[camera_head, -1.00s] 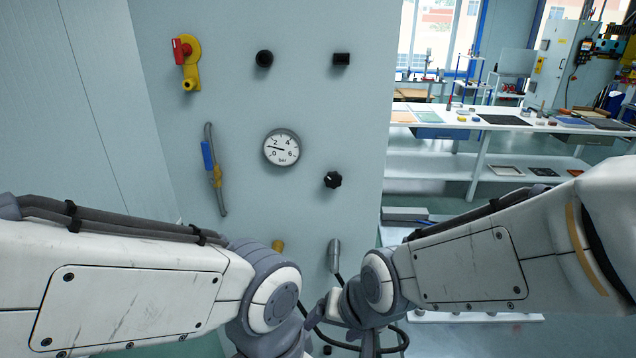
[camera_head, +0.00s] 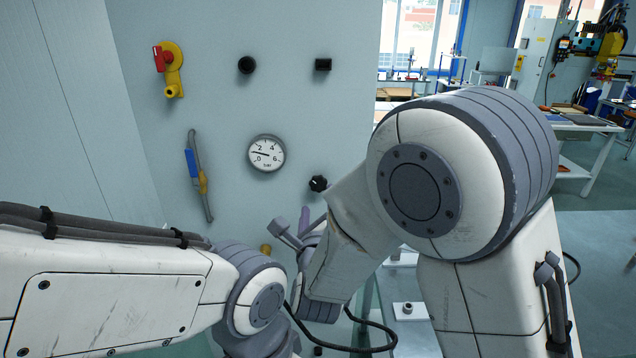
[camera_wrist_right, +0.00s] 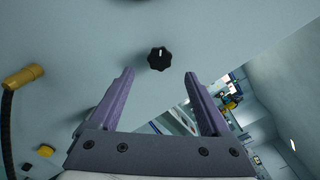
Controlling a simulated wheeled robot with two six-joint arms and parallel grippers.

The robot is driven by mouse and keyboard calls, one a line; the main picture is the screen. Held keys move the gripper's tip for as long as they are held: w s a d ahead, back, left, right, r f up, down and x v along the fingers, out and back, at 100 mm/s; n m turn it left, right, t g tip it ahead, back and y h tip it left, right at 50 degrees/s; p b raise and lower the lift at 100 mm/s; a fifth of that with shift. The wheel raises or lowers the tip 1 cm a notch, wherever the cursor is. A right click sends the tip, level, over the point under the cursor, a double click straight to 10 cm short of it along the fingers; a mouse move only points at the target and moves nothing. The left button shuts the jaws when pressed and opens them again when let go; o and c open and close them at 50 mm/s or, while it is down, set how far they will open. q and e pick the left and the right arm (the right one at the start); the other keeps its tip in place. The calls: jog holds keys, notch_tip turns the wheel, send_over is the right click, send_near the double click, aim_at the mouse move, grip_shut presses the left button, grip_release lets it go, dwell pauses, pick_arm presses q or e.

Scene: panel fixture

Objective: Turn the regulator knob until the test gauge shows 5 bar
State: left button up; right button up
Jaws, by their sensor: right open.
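The regulator knob (camera_head: 318,184) is a small black lobed knob on the pale panel, below and right of the gauge. In the right wrist view the knob (camera_wrist_right: 159,59) shows whole, with a white mark pointing roughly up. The round white test gauge (camera_head: 266,154) has its needle pointing left, between 0 and 2, near 1 bar. My right gripper (camera_head: 294,227) is just below the knob in the head view. In the wrist view my right gripper (camera_wrist_right: 160,76) is open and empty, its purple fingers on either side of the knob's line, apart from it. My left gripper is out of view.
A yellow valve with a red handle (camera_head: 163,57), two black fittings (camera_head: 247,65) (camera_head: 323,64) and a blue-handled pipe (camera_head: 193,163) are on the panel. A black cable (camera_head: 360,349) hangs low. The panel around the knob is clear.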

aim_at(318, 185)
jog(key=w+p, duration=0.2)
jog(key=w, duration=0.4)
jog(key=shift+r+p, duration=0.1)
jog(key=shift+p, duration=0.2)
jog(key=shift+w, duration=0.65)
grip_shut()
